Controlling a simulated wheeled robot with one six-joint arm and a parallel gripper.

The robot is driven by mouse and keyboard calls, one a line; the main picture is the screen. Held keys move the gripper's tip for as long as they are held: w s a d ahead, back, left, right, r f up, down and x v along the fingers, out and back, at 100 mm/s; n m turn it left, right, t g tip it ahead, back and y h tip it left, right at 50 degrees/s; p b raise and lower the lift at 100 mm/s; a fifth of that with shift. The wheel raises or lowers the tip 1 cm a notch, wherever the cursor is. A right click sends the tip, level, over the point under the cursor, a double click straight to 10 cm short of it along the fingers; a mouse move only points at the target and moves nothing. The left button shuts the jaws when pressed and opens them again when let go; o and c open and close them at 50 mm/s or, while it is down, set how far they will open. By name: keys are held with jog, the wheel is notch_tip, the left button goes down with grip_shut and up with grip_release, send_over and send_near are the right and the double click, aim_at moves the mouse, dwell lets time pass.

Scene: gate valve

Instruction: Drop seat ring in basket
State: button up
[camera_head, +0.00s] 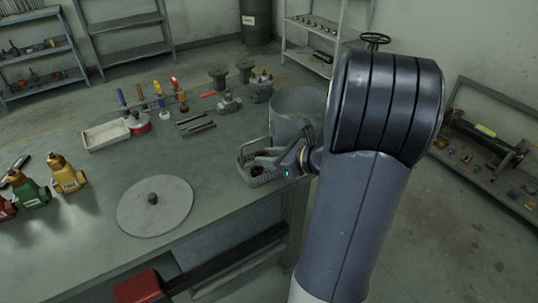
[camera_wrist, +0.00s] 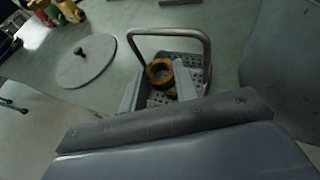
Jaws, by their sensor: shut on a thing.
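The seat ring (camera_wrist: 160,72) is a brownish-orange ring held between the tips of my gripper (camera_wrist: 158,84) in the wrist view. My gripper is shut on it. The basket (camera_wrist: 203,78) is a grey perforated metal tray with a tall looped handle, and the ring appears over its floor. I cannot tell whether the ring touches the floor. In the head view, the basket (camera_head: 262,181) stands at the right edge of the bench, with my gripper (camera_head: 266,158) reaching into it from the right. The ring is small and partly hidden there.
A large grey cylinder (camera_head: 297,112) stands close behind the basket. A round grey plate with a knob (camera_head: 155,207) lies to the left on the bench. A white tray (camera_head: 105,135), tools and yellow and green bottles stand farther left. The bench between basket and plate is clear.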

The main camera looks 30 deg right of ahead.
jog(key=shift+f, duration=0.2)
jog(key=o, duration=1)
jog(key=shift+o, duration=0.2)
notch_tip(320, 180, up, 8)
jog(key=p, duration=0.7)
dwell(0.4)
notch_tip(320, 180, down, 8)
jog(key=b, duration=0.7)
